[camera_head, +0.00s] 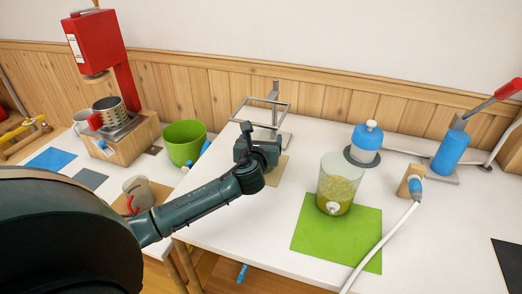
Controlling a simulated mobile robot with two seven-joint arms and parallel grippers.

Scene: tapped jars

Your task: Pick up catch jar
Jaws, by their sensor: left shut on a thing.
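My left gripper (258,150) reaches in from the left and is over the near part of a tan mat (277,172), in front of a metal frame stand. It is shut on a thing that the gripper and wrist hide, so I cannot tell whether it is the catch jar. A clear jar (340,180) with yellow-green contents and a white tap low on its front stands upright on a green mat (312,240), to the right of the gripper and apart from it. My right gripper is not in view.
A blue-and-white jar (366,143) stands behind the clear jar. A wooden block (409,182) with a blue fitting and white hose is to its right. The metal stand (280,118) rises behind the gripper. A green bowl (184,142) and red press (97,45) are left.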

